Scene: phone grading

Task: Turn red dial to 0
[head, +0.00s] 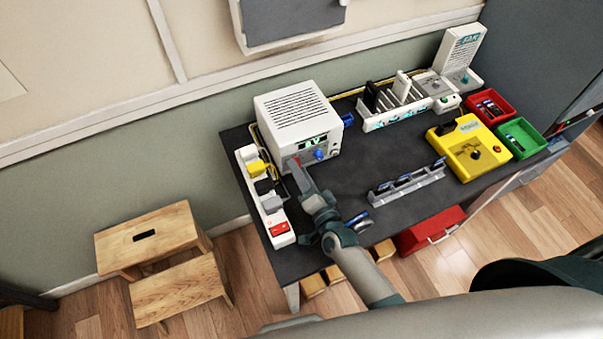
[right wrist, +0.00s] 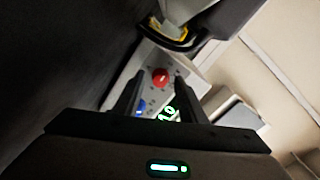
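The white power supply box (head: 298,108) stands at the back left of the dark table. Its front panel has a lit green display (head: 304,143) and a blue dial (head: 319,155). The red dial (right wrist: 160,77) shows in the right wrist view on the light panel, beyond the fingertips and between them in the picture. The blue dial (right wrist: 140,108) and green display (right wrist: 168,113) are partly seen there too. My right gripper (right wrist: 168,92) is open and empty, pointed at the panel. In the head view my right gripper (head: 299,172) hides much of the red dial's area. My left gripper is not in view.
A white power strip (head: 245,153) with plugs and a red switch (head: 279,229) lies close left of my gripper. A grey rack (head: 408,184), yellow box (head: 468,147), and red (head: 490,106) and green (head: 522,138) bins are right. The table middle is mostly clear.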

